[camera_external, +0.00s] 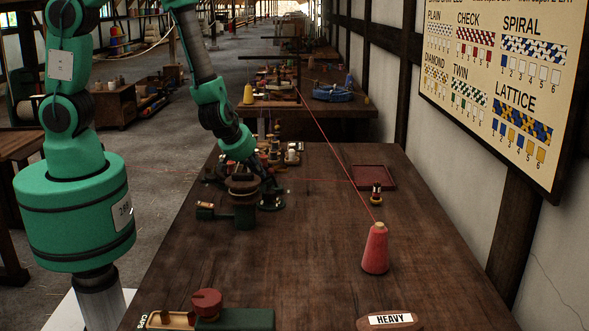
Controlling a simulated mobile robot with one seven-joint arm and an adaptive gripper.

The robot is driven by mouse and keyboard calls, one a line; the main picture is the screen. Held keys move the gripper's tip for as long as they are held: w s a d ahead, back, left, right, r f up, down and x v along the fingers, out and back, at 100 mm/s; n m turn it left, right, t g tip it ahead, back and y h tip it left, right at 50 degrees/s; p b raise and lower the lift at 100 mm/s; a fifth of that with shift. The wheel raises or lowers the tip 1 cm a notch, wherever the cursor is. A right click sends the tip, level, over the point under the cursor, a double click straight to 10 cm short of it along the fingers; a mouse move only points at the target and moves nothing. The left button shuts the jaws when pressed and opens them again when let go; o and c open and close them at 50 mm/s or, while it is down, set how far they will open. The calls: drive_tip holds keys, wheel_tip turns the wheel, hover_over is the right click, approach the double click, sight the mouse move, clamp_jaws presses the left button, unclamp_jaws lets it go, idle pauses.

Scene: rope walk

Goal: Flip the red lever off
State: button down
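My gripper (268,189) is low over the long table, at the right side of a green device with a round brown top (243,184). Its dark fingers blend into the dark parts around them, so I cannot tell whether they are open or touch anything. I cannot clearly make out a red lever. A short handle with an orange-brown end (205,211) sticks out to the left of the green device. A red round knob (206,302) sits on a green block (235,319) at the table's near edge, well away from my gripper.
A red cone of thread (375,250) stands on the right of the table (300,240), with a thread running up and back. Behind it are a small spool (376,194) and a dark red tray (374,177). A "HEAVY" labelled piece (390,321) lies at front right. The table's middle is clear.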

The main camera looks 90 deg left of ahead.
sight(270, 171)
drive_tip(key=shift+w+r+m+g+p, duration=0.3)
drive_tip(key=shift+w+r+g+p, duration=0.5)
drive_tip(key=shift+p, duration=4.55)
drive_tip(key=shift+w+f+p, duration=0.1)
drive_tip(key=shift+f+p, duration=0.05)
drive_tip(key=shift+p, duration=0.85)
drive_tip(key=w+p, duration=0.1)
drive_tip(key=p, duration=0.2)
drive_tip(key=shift+r, duration=0.2)
drive_tip(key=shift+w+r+p, duration=0.1)
drive_tip(key=shift+w+p, duration=1.15)
drive_tip(key=shift+p, duration=0.5)
